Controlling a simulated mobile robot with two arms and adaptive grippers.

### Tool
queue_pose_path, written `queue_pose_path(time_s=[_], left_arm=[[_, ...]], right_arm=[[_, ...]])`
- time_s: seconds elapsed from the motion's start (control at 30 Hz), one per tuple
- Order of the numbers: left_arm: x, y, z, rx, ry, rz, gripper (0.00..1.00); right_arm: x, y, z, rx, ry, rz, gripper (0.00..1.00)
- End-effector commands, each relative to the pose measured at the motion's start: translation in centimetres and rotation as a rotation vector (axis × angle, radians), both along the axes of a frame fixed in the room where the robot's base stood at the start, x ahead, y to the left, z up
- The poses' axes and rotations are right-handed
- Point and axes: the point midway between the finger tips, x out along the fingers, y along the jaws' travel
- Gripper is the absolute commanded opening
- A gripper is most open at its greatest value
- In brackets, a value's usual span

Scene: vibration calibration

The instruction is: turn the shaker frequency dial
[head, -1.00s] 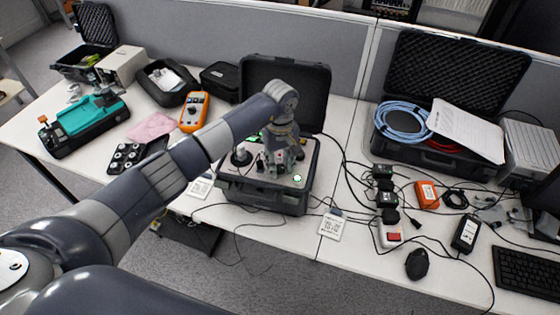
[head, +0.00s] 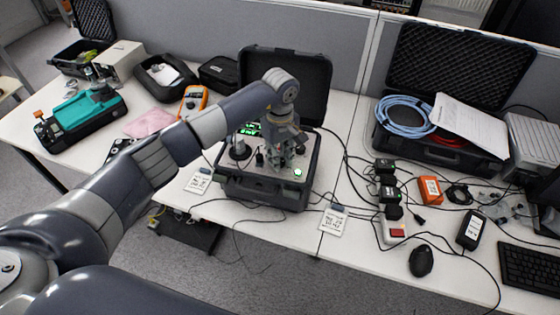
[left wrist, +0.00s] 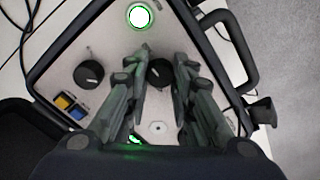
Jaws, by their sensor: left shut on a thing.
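The shaker unit (head: 262,196) is an open black case with a light control panel on the table. My left gripper (head: 283,160) is over the panel, pointing down. In the left wrist view a black round dial (left wrist: 160,73) sits between the fingertips of my left gripper (left wrist: 160,62), which is shut on it. The dial is partly hidden by the fingers. A second black dial (left wrist: 89,73) stands clear to the left. A lit green button (left wrist: 139,16) is at the panel's edge; it also shows in the head view (head: 298,173). My right gripper is not in view.
The case's lid (head: 300,80) stands open behind my left gripper. A green display (head: 251,129) is partly hidden by my arm. Yellow and blue buttons (left wrist: 68,106) are on the panel. Cables and adapters (head: 388,190) lie to the right.

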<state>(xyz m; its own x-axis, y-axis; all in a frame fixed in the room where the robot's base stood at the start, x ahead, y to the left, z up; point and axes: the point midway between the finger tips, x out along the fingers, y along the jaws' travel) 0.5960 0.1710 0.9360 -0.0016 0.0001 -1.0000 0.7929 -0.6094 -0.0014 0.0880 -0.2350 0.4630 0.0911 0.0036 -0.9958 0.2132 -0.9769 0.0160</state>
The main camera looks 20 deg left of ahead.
Motion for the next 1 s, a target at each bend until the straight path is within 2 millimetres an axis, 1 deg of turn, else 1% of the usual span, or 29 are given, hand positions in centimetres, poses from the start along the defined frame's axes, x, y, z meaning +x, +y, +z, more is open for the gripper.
queue_pose_path(time_s=[0.03,0.2,0.6,1.0], left_arm=[[0.2,0.1,-0.4,0.003,-0.006,0.038,0.00],[0.1,0.1,-0.4,0.002,-0.005,0.196,0.00],[0.1,0.1,-0.2,0.002,-0.005,0.577,0.00],[0.1,0.1,-0.1,0.002,-0.005,0.958,0.00]], right_arm=[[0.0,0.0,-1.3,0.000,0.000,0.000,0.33],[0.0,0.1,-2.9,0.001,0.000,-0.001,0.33],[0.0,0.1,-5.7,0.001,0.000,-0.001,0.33],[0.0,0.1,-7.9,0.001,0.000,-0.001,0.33]])
